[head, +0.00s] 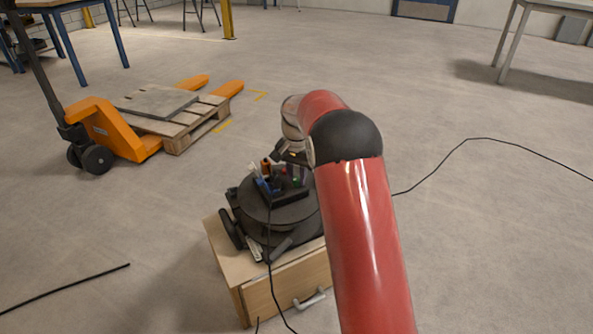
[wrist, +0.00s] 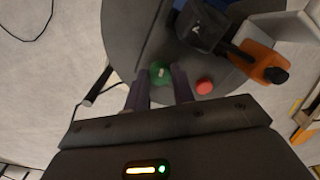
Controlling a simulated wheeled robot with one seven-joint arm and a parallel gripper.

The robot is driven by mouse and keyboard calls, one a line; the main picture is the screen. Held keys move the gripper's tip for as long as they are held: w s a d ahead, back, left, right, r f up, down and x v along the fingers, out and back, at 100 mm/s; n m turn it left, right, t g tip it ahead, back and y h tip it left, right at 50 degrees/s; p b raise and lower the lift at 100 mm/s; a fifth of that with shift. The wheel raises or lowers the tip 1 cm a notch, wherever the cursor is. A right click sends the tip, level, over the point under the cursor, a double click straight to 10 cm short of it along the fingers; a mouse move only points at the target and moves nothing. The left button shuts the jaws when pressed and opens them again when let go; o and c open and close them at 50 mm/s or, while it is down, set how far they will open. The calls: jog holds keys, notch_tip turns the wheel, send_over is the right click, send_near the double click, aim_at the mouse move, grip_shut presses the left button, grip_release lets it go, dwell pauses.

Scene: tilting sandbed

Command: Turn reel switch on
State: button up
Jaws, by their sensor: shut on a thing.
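A dark round machine (head: 262,207) with a raised control box on top stands on a wooden cabinet. A round green knob (wrist: 160,72) with a small pale mark sits on its dark surface in the wrist view. A red button (wrist: 204,86) lies just right of it. My gripper (wrist: 161,84) has its two purple-grey fingers on either side of the green knob and is shut on it. The contact surfaces are hidden. In the head view my gripper is small and partly hidden by my red arm. No label shows which control is the reel switch.
An orange-and-black tool (wrist: 262,62) stands close right of the buttons. The wooden cabinet (head: 252,300) has a metal handle. Black cables lie on the floor. An orange pallet truck (head: 105,130) with a pallet stands at the left. The floor around is mostly clear.

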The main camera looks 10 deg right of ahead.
aim_at(297, 178)
jog(key=shift+r+m+p, duration=0.1)
jog(key=shift+m+p, duration=0.2)
jog(key=shift+m, duration=0.6)
jog(key=o, duration=1)
notch_tip(297, 178, up, 7)
jog(key=shift+p, duration=0.45)
jog(key=shift+r, duration=0.35)
